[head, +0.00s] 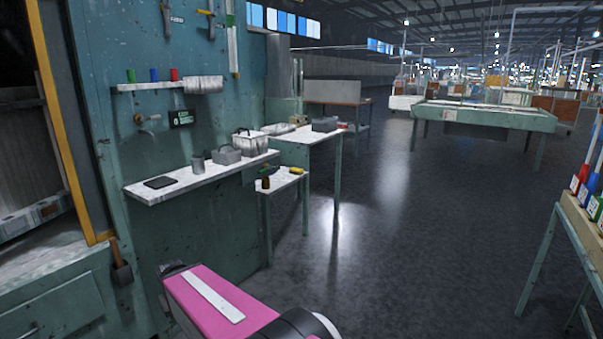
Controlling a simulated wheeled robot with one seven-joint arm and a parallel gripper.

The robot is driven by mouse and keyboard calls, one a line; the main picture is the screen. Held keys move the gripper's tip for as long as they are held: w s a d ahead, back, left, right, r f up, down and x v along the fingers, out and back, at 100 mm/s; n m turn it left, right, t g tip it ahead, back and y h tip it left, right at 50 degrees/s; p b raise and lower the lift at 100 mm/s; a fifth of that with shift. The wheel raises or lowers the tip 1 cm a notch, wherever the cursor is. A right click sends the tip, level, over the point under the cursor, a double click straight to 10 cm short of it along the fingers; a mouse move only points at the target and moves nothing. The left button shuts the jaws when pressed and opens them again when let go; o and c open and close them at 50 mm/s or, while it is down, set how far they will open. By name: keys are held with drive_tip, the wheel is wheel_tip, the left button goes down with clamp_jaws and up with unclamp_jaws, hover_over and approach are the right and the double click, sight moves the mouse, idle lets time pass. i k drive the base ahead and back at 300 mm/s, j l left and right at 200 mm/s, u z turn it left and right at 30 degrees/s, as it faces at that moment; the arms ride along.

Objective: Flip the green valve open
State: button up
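A small green piece (230,20) sits on a pale vertical tube (233,55) on the teal wall panel, near the top edge. It may be the green valve's handle, but it is too small to tell whether it is open or closed. A metal tap (147,125) sticks out of the same panel lower left, beside a dark sign with green marks (182,117). My pink arm link reaches in from the bottom edge, below the shelf. My gripper's fingers do not show.
A wall shelf (160,193) holds a dark tablet, a grey cup and boxes. A small upper shelf (150,87) holds green, blue and red items. Side tables (310,137) stand behind. A bench with coloured bottles (570,215) is at right. The middle floor (420,240) is clear.

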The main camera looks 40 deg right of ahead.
sight(268, 167)
drive_tip(key=z, duration=1.2)
